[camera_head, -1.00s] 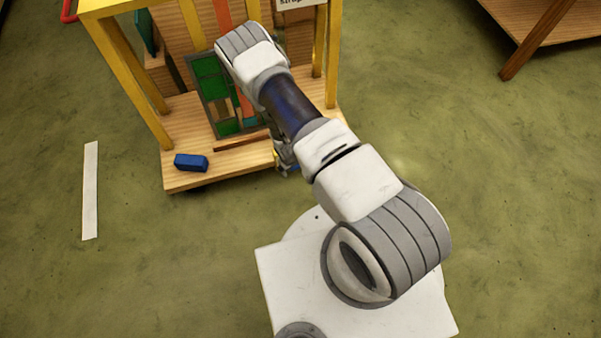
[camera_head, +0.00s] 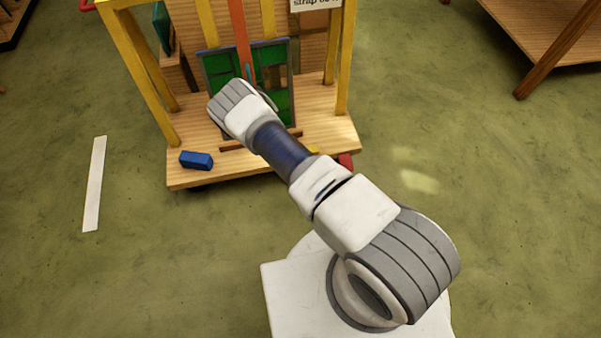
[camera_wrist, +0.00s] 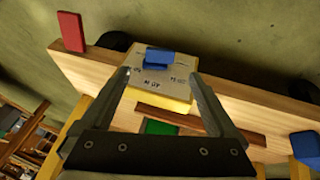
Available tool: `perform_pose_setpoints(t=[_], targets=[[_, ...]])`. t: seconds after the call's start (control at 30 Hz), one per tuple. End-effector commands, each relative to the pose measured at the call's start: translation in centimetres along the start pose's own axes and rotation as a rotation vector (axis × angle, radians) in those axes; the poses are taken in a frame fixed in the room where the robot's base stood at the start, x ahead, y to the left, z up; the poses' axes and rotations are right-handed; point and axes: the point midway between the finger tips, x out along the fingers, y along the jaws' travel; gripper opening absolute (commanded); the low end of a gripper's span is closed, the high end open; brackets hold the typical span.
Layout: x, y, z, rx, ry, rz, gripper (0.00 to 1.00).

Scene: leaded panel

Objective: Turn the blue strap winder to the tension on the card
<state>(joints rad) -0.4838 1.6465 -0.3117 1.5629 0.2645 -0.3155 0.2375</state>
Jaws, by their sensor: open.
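The blue strap winder (camera_wrist: 159,61) is a small blue knob on a pale marked dial plate (camera_wrist: 163,80), on top of a yellow block at the wooden base's edge. My gripper (camera_wrist: 160,75) is open and empty in the wrist view, its fingertips to either side of the dial; I cannot tell the height gap. In the head view my arm hides the gripper and the knob. The card (camera_head: 316,4) is cut by the top edge; "strap" and a blurred number show. An orange strap (camera_head: 239,30) runs down the leaded green panel (camera_head: 279,103).
The wooden trolley base (camera_head: 225,176) has yellow posts (camera_head: 344,60). A blue block (camera_head: 196,160) lies on its left; a red block (camera_head: 346,161) is at its right edge. A white strip (camera_head: 95,184) marks the floor. Another wooden table (camera_head: 530,25) stands upper right.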

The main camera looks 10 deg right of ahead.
Motion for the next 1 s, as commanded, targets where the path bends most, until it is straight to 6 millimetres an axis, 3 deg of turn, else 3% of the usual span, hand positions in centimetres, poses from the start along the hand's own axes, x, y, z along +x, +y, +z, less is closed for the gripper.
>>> perform_pose_setpoints(t=[0.03, 0.1, 0.3, 0.5, 0.8, 0.83, 1.0], targets=[[1.7, -0.1, 0.2, 0.0, 0.0, 0.0, 0.95], [3.1, -0.1, 0.2, 0.0, 0.0, 0.0, 0.95], [6.5, 0.0, 0.2, 0.0, 0.0, 0.0, 0.95], [8.0, 0.0, 0.1, 0.0, 0.0, 0.0, 0.95], [8.1, 0.0, 0.0, -0.001, -0.001, 0.0, 0.95], [8.1, 0.0, 0.0, -0.001, -0.001, 0.0, 0.93], [8.1, 0.0, 0.0, -0.001, -0.001, 0.0, 0.63]])
